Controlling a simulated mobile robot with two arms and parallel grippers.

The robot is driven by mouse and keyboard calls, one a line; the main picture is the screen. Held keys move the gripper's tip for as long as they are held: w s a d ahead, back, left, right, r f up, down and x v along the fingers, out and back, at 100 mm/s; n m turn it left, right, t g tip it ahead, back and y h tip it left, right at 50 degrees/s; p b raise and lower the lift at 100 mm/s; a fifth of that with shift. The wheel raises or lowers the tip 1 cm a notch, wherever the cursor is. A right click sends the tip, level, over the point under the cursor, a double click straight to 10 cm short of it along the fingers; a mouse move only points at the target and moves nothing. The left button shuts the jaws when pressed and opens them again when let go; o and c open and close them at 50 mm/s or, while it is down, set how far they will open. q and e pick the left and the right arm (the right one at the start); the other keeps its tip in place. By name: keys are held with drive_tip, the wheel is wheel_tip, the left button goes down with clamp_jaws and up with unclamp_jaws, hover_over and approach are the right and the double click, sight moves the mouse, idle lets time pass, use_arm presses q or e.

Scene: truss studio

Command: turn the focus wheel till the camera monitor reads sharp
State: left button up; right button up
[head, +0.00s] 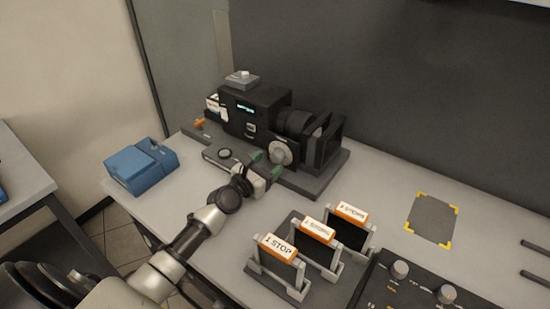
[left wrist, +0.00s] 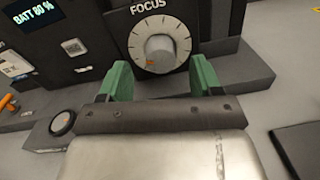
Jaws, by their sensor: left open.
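The black camera (head: 262,100) stands on a grey base at the back of the table, its lens to the right. The pale round focus wheel (head: 282,152) is on its near side. In the left wrist view the wheel (left wrist: 160,46) sits in a ticked dial under the word FOCUS, its orange mark low and slightly left.
Several things share the table: a blue box (head: 141,165) at left, three orange-topped filter holders (head: 314,231) in front, and a control panel with knobs (head: 420,287) at lower right. A yellow-cornered dark pad (head: 432,219) at right is empty.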

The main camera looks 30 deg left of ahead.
sight(274, 159)
use_arm(q)
drive_tip(key=shift+w+d, duration=0.15)
drive_tip(key=shift+w, duration=0.75)
drive_tip(key=shift+w+d, duration=0.15)
drive_tip(key=shift+w, duration=0.7)
use_arm(e)
drive_tip(key=shift+w+f, duration=0.15)
drive_tip(key=shift+w, duration=1.05)
drive_tip(key=shift+d, duration=0.15)
use_arm(q)
drive_tip(key=shift+c, duration=1)
drive_tip(key=c, duration=0.7)
use_arm(e)
drive_tip(key=shift+s, duration=0.4)
